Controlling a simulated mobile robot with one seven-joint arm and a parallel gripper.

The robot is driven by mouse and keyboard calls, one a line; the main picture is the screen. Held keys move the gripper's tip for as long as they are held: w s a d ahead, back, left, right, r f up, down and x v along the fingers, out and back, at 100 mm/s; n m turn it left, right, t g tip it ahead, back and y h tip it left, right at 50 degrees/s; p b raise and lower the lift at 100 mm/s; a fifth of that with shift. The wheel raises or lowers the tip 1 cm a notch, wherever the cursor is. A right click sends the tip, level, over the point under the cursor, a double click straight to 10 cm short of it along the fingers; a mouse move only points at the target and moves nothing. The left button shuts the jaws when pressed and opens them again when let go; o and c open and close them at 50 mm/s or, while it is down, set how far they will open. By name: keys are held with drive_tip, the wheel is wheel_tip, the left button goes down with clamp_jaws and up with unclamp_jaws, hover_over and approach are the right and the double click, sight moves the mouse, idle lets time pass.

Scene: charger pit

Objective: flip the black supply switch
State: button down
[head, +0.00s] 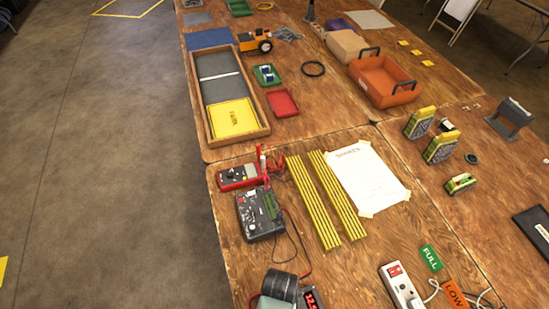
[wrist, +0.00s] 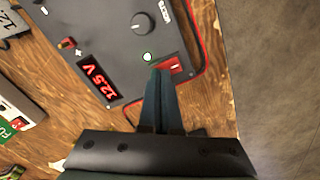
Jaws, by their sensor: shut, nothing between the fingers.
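The black supply (wrist: 115,40) fills the upper middle of the wrist view, with a lit red display (wrist: 104,81) reading 12.5 V and a round knob (wrist: 143,23). In the head view, the supply's display (head: 311,299) shows at the bottom edge, the rest mostly cut off or covered.
A white power strip (head: 400,287) with a red switch lies right of the supply, near FULL (head: 431,257) and LOW (head: 457,293) cards. A black terminal box (head: 260,215) and red multimeter (head: 238,177) stand beyond. A red cable (wrist: 202,75) runs around the supply; floor lies left of the table.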

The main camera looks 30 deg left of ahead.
drive_tip(key=shift+f, duration=0.25)
drive_tip(key=shift+r, duration=0.1)
wheel_tip(320, 180, up, 7)
drive_tip(key=p, duration=0.7)
idle(0.5)
